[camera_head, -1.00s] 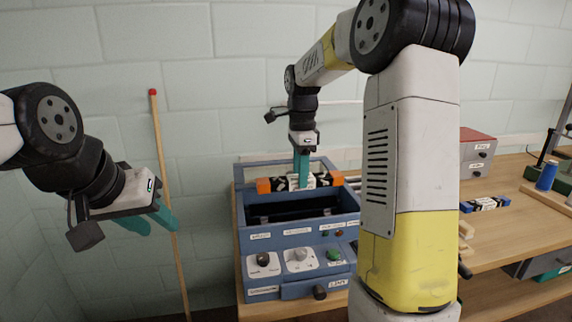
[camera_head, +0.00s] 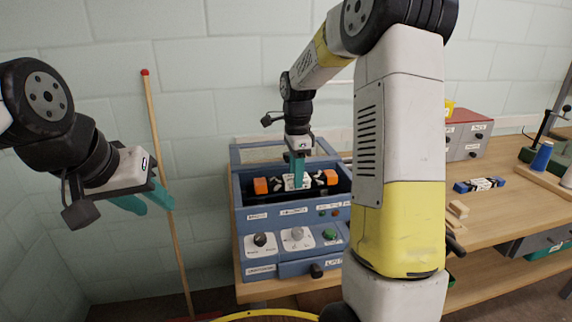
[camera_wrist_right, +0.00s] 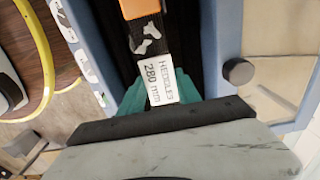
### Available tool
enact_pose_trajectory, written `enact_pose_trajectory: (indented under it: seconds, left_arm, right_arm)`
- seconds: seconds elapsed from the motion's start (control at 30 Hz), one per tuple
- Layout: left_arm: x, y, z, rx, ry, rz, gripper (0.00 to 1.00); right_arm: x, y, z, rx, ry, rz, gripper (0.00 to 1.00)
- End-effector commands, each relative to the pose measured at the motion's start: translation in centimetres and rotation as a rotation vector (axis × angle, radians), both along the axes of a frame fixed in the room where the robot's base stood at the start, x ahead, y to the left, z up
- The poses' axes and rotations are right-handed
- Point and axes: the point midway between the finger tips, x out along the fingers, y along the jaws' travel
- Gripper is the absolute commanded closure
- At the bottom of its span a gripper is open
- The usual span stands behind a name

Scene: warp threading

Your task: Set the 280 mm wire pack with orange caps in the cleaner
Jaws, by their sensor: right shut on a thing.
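The wire pack with orange caps (camera_head: 263,186) is black and white and lies level across the opening of the blue cleaner (camera_head: 241,222). My right gripper (camera_head: 298,182) is shut on the middle of the pack from above. In the right wrist view the pack (camera_wrist_right: 146,40) shows a label reading 280 mm, between the teal fingers of the gripper (camera_wrist_right: 165,95). The cleaner's lid (camera_head: 250,154) stands open behind the opening. Whether the pack touches the cleaner's floor is hidden. My left gripper (camera_head: 150,203) is open and empty, to the left of the cleaner.
The wooden bench (camera_head: 500,225) carries a blue-capped pack (camera_head: 479,185), small wooden blocks (camera_head: 458,209) and a red-topped box (camera_head: 468,135) to the right. A red-tipped pole (camera_head: 165,190) leans on the wall at left. My right arm hides part of the bench.

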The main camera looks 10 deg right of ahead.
Motion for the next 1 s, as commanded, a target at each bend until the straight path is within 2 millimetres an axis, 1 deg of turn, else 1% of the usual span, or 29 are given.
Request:
enact_pose_trajectory:
  seconds: [0.2,0.53,0.73,1.0]
  left_arm:
    - [0.0,0.0,0.0,0.000,0.000,0.000,0.64]
    - [0.0,0.0,0.0,0.000,0.000,0.000,0.64]
    - [0.0,0.0,0.0,0.000,0.000,0.000,0.64]
    - [0.0,0.0,0.0,0.000,0.000,0.000,0.64]
  right_arm:
    - [0.0,0.0,-1.8,0.000,0.002,0.001,1.00]
    - [0.0,0.0,-4.1,0.000,0.001,0.000,1.00]
    - [0.0,0.0,-4.8,0.000,-0.001,0.000,1.00]
    - [0.0,0.0,-5.0,0.000,-0.001,0.000,1.00]
